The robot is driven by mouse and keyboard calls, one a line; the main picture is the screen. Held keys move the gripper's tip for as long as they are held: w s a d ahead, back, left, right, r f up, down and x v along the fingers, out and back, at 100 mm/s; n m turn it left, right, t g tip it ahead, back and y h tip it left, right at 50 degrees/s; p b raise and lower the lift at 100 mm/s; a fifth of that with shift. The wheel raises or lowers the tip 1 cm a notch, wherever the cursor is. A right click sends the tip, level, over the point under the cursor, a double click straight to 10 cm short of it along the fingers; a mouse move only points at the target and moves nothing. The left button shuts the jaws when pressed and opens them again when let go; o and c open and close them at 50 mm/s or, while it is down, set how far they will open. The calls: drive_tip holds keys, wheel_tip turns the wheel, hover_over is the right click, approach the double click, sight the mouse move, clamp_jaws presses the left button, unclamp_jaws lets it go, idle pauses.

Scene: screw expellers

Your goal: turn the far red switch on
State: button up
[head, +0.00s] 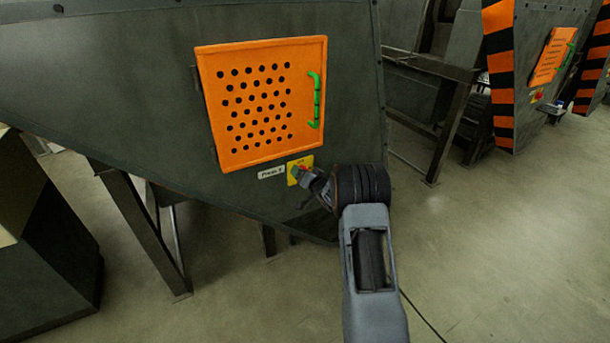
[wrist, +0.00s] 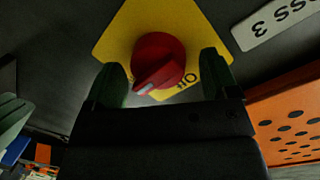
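A red rotary switch (wrist: 158,60) sits on a yellow plate (wrist: 118,35) in the wrist view, which shows it upside down. Its pale pointer mark is toward the lower left of that picture; lettering that seems to read OFF is at its lower right. My gripper (wrist: 162,78) is open, with one green finger on each side of the red knob; whether they touch it I cannot tell. In the head view my gripper (head: 308,178) is at the yellow plate (head: 293,178) on the nearer machine, mostly covering the knob. A smaller yellow plate with red (head: 538,96) shows on a machine farther right.
An orange perforated door (head: 218,120) with a green handle (head: 316,100) is above the plate. A white label (head: 271,172) is beside it. Metal legs (head: 150,235) stand below the machine. Open floor (head: 510,250) lies to the right.

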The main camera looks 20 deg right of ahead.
drive_tip(key=shift+s, duration=0.1)
drive_tip(key=s+d+r+p, duration=0.1)
drive_tip(key=s+r, duration=0.1)
drive_tip(key=s, duration=1.1)
drive_tip(key=shift+s+d, duration=0.25)
drive_tip(key=shift+d, duration=0.05)
drive_tip(key=s+d+f+g+h, duration=0.4)
drive_tip(key=s+f+g, duration=0.1)
drive_tip(key=f+g, duration=0.15)
drive_tip(key=s+a+r+n+g+p, duration=0.1)
drive_tip(key=s+a+r+g+p, duration=0.25)
drive_tip(key=s, duration=0.25)
drive_tip(key=s+a+r+n+g+p, duration=0.1)
drive_tip(key=s+a+r+p, duration=0.3)
drive_tip(key=r, duration=0.5)
drive_tip(key=s+a+r+n+y+p, duration=0.1)
drive_tip(key=s+a+r+p, duration=0.3)
drive_tip(key=r, duration=0.6)
drive_tip(key=s+a+r+n+g+y+p, duration=0.1)
drive_tip(key=s+a+r+n+p, duration=0.1)
drive_tip(key=s+a+r+p, duration=0.2)
drive_tip(key=s+a+r, duration=0.3)
drive_tip(key=a+r, duration=0.1)
drive_tip(key=r, duration=0.2)
drive_tip(key=shift+s+a+n+g+p, duration=0.2)
drive_tip(key=shift+a+n+g+p, duration=0.1)
